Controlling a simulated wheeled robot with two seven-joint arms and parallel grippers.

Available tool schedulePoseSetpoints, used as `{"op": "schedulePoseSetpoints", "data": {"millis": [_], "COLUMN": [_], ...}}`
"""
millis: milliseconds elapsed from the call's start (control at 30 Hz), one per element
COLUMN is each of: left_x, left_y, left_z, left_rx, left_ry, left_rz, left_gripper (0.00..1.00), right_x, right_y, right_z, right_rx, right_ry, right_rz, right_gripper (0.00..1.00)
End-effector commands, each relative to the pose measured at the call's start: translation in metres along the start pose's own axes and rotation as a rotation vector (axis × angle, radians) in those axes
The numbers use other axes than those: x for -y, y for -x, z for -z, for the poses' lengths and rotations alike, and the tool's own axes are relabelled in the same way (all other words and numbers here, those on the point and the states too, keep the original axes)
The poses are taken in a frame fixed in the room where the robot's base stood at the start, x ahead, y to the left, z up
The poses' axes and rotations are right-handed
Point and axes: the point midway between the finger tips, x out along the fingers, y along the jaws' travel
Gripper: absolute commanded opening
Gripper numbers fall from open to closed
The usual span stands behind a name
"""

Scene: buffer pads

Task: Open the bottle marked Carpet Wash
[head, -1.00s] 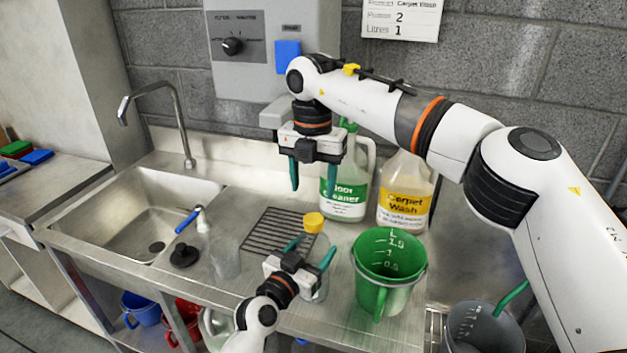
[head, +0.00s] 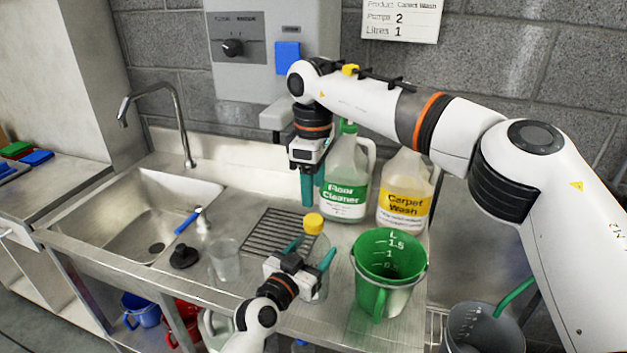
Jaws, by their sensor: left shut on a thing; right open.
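A large jug with a yellow label reading Carpet Wash (head: 403,205) stands upright at the back of the counter. Its top is hidden behind my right arm. My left gripper (head: 312,251) is shut around a clear container with a yellow cap (head: 313,223), in front of the drain grid; no marking on it is readable. My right gripper (head: 308,203) points down, open and empty, behind and above the yellow cap and apart from it. Its fingers show edge-on, one in front of the other.
A Floor Cleaner jug (head: 345,195) stands left of the Carpet Wash jug. A green measuring bucket (head: 385,285) is right of my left gripper. A clear cup (head: 225,262), a black stopper (head: 184,257) and a sink (head: 150,205) are left. A grey bucket (head: 480,325) is lower right.

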Motion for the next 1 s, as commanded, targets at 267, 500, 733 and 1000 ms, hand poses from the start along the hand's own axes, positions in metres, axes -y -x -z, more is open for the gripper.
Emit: {"op": "schedulePoseSetpoints", "data": {"millis": [267,500,733,1000], "left_x": [0.000,0.000,0.000,0.000], "left_y": [0.000,0.000,0.000,0.000], "left_z": [0.001,0.001,0.001,0.001], "left_rx": [-0.003,-0.003,-0.003,-0.003], "left_ry": [0.000,0.000,0.000,0.000], "left_rz": [0.000,0.000,0.000,0.000], "left_gripper": [0.03,0.03,0.03,0.03], "right_x": [0.000,0.000,0.000,0.000], "right_y": [-0.042,-0.070,-0.076,-0.076], "right_z": [0.001,0.001,0.001,0.001], "right_rx": [-0.002,-0.001,0.000,0.000], "right_ry": [-0.002,-0.002,-0.001,-0.001], "right_rz": [-0.004,-0.001,-0.001,-0.001], "right_gripper": [0.56,0.56,0.56,0.37]}}
